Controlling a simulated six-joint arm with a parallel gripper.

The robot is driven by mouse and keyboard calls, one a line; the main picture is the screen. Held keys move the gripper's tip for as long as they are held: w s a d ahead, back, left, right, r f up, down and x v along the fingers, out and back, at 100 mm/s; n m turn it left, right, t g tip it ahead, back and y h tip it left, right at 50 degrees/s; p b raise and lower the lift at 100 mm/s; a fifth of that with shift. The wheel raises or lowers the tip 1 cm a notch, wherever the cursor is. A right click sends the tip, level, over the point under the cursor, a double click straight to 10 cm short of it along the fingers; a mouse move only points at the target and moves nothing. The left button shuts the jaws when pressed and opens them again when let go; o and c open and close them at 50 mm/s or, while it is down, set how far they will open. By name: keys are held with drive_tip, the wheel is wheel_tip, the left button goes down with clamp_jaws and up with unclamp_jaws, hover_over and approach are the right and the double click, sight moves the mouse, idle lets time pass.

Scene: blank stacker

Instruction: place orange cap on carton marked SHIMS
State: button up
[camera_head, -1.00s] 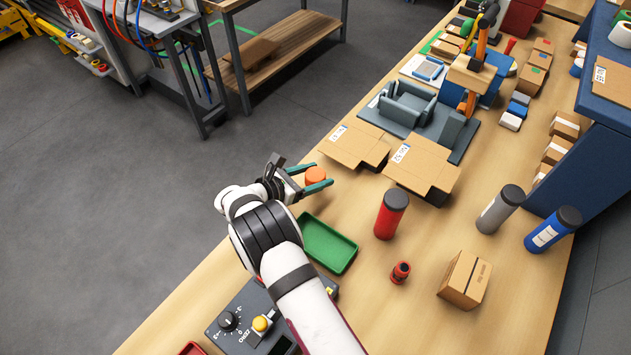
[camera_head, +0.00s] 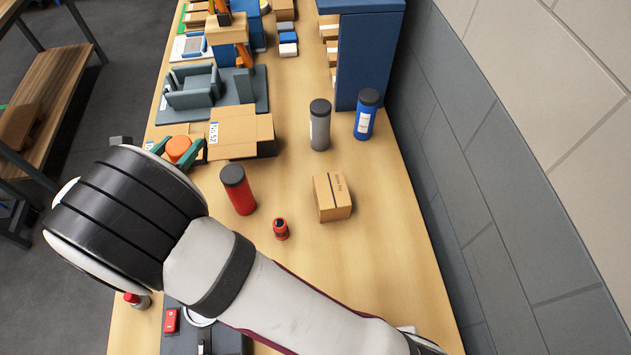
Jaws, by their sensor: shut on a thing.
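My gripper (camera_head: 177,151) has green fingers and is shut on the orange cap (camera_head: 179,147), a short round piece. It holds the cap at the left edge of the bench, just left of a flat, open-flapped carton (camera_head: 240,130) with a white label. My arm hides part of the bench below the gripper. A small closed brown carton (camera_head: 332,197) stands to the right with print on its top, too small to read. I cannot tell which carton is marked SHIMS.
A red cylinder (camera_head: 238,190) with a black lid and a small red piece (camera_head: 280,229) stand between my arm and the small carton. A grey cylinder (camera_head: 320,125) and a blue cylinder (camera_head: 365,114) stand behind. The bench's right front is clear.

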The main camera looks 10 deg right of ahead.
wheel_tip(320, 180, up, 6)
drive_tip(key=shift+f, duration=0.1)
drive_tip(key=d+m+g+h, duration=0.3)
drive_tip(key=d+m+h, duration=0.2)
drive_tip(key=d, duration=1.4)
drive_tip(key=s+d+m+g+h, duration=0.25)
drive_tip(key=s+d, duration=0.25)
drive_tip(key=d, duration=0.5)
drive_tip(key=s+d+m+g+h, duration=0.25)
drive_tip(key=s+d, duration=0.35)
drive_tip(key=d, duration=0.4)
hover_over(332, 189)
drive_tip(key=shift+m+y, duration=0.3)
wheel_tip(332, 189, down, 12)
drive_tip(key=shift+s+f, duration=0.1)
drive_tip(key=shift+f, duration=0.15)
wheel_tip(332, 189, down, 3)
drive_tip(key=shift+f, duration=0.45)
drive_tip(key=shift+f, duration=0.15)
